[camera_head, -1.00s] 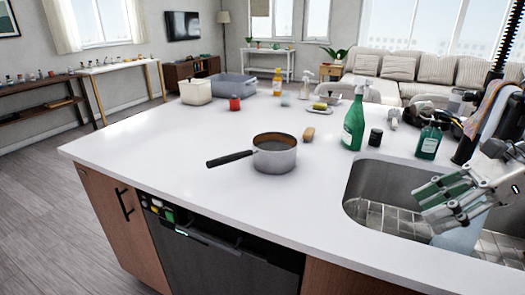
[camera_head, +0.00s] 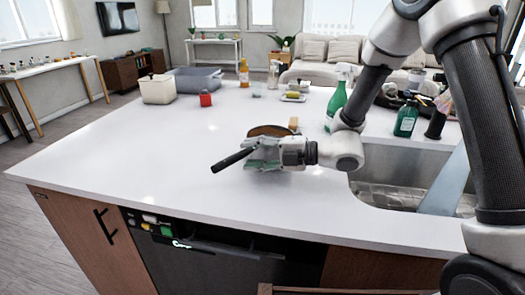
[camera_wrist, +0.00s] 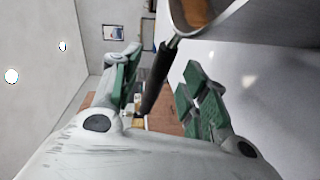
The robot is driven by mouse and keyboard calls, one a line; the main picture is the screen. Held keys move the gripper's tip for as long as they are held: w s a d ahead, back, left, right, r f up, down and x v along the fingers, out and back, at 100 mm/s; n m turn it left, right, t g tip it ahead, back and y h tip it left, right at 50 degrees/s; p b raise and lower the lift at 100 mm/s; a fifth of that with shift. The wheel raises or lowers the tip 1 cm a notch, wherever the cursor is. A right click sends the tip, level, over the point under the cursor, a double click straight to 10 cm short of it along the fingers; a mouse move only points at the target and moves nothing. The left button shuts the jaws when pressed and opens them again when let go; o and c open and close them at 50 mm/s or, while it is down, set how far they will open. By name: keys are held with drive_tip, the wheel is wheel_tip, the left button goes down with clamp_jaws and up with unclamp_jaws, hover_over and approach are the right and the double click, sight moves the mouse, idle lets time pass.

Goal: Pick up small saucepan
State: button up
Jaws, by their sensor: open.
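The small saucepan (camera_head: 272,131) stands on the white counter, mostly hidden behind my gripper in the head view. Its black handle (camera_head: 231,160) sticks out to the left and toward the front edge. My gripper (camera_head: 256,157) is open, low over the counter in front of the pan body, at the root of the handle. In the wrist view, the dark handle (camera_wrist: 158,76) runs between the two open green-padded fingers of my gripper (camera_wrist: 160,82). The pan body (camera_wrist: 212,14) shows at the top. I cannot tell whether either finger touches the handle.
The white counter (camera_head: 120,155) is clear left of the pan. A green spray bottle (camera_head: 337,100) stands behind my arm. The sink (camera_head: 400,190) lies to the right.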

sight(247, 153)
drive_tip(key=shift+w+a+f, duration=0.15)
drive_tip(key=shift+a, duration=0.65)
drive_tip(key=shift+w+a+f, duration=0.1)
drive_tip(key=shift+a+f, duration=0.05)
drive_tip(key=shift+a, duration=0.6)
clamp_jaws()
drive_tip(key=shift+r, duration=0.2)
